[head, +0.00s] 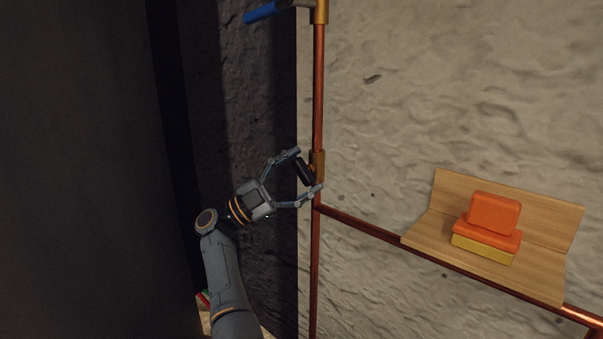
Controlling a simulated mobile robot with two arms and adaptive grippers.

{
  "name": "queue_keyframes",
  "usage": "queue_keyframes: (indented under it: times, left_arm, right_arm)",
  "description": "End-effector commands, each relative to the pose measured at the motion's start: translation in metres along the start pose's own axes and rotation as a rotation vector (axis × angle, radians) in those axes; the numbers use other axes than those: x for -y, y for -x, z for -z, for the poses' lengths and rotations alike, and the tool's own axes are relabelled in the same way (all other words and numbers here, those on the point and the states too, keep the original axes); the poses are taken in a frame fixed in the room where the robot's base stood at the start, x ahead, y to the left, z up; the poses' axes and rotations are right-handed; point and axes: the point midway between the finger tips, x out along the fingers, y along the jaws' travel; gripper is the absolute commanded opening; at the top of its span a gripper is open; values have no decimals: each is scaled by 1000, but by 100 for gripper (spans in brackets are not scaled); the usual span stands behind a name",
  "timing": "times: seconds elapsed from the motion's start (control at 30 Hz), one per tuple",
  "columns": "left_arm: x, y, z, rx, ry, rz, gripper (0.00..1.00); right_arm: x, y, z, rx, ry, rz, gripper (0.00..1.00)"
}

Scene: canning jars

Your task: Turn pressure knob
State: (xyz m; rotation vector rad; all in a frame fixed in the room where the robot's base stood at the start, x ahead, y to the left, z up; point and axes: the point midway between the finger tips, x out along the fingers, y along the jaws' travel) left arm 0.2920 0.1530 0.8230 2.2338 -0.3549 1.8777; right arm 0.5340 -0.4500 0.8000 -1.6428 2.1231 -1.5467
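A small black knob (304,172) sits on a brass fitting (318,166) on the vertical copper pipe, in the middle of the head view. The fingers look apart from the knob's sides, though contact at the tips cannot be told.
A blue lever handle (267,11) is on the pipe higher up. A wooden shelf (424,230) at right holds orange and yellow blocks (494,214). A copper pipe (369,222) runs below it along the rough wall. A dark surface (80,170) fills the left.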

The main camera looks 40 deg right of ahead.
Motion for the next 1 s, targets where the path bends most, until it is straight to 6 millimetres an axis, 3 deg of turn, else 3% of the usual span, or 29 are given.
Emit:
queue_keyframes:
  times: [0.37,0.73,1.0]
  left_arm:
    - [1,3,-3,11,-2,5,65]
    - [0,2,-2,7,-1,2,65]
    - [0,2,-2,7,0,1,65]
  right_arm:
    - [0,2,0,-1,1,1,83]
    - [1,55,0,2,1,3,83]
    - [0,74,0,-1,0,0,83]
